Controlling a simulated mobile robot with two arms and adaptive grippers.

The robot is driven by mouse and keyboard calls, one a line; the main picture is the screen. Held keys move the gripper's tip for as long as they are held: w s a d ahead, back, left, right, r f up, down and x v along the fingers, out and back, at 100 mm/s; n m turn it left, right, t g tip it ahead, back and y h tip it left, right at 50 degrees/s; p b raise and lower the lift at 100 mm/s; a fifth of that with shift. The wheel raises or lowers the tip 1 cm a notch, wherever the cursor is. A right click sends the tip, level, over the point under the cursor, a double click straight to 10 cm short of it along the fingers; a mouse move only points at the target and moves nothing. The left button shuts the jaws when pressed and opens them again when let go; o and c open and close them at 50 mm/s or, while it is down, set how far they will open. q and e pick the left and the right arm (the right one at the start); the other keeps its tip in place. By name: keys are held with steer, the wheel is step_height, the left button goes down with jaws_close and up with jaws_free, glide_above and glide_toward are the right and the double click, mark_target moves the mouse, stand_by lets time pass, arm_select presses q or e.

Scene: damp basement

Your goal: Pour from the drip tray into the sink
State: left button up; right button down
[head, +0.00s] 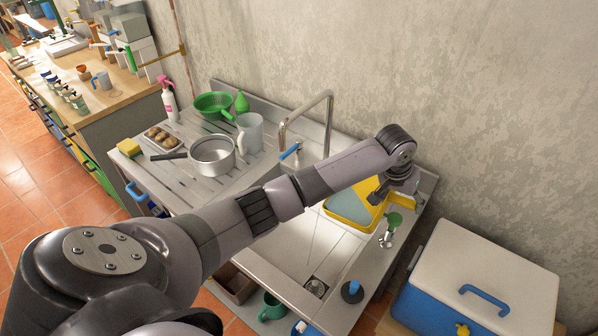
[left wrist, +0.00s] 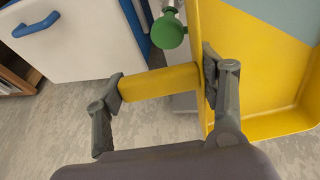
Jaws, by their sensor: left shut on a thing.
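The yellow drip tray (head: 345,222) has a grey-blue area inside and is over the back right part of the metal sink (head: 290,243). My left gripper (head: 378,194) is at the tray's right side. I cannot tell whether the grey-blue area is liquid, nor how far the tray is tilted. My right gripper is not in view.
A tall faucet (head: 305,108) stands behind my arm. A saucepan (head: 212,156), green colander (head: 214,105) and white jug (head: 250,133) stand on the drainboard. A green-topped fitting (head: 394,220) is close by the gripper. A blue-and-white cooler (head: 480,275) is at right.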

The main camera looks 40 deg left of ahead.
mark_target(375, 218)
arm_select(q)
steer(key=shift+s+a+f, duration=0.1)
steer(key=shift+s+f, duration=0.05)
steer(key=shift+s, duration=0.05)
steer(key=shift+s+a+t, duration=0.25)
steer(key=shift+s+t, duration=0.25)
steer(key=shift+s, duration=0.1)
steer(key=shift+s, duration=0.15)
stand_by(0.6)
steer(key=shift+s+a+f+t+h, duration=0.15)
steer(key=shift+s+a+t+h, duration=0.15)
steer(key=shift+s+a+t, duration=0.25)
steer(key=shift+s+a+f+t+h, duration=0.1)
steer(key=shift+s+a+t+h, duration=0.2)
steer(key=shift+s, duration=0.45)
steer(key=shift+d, duration=0.1)
steer(key=shift+f, duration=0.1)
steer(key=shift+s+f+t+b, duration=0.25)
steer(key=shift+f+b, duration=0.05)
steer(key=shift+f, duration=0.05)
steer(key=shift+s+a+f+t+h+b, duration=0.4)
steer(key=shift+s+a+f+t+b, duration=0.15)
steer(key=shift+s+f+b, duration=0.25)
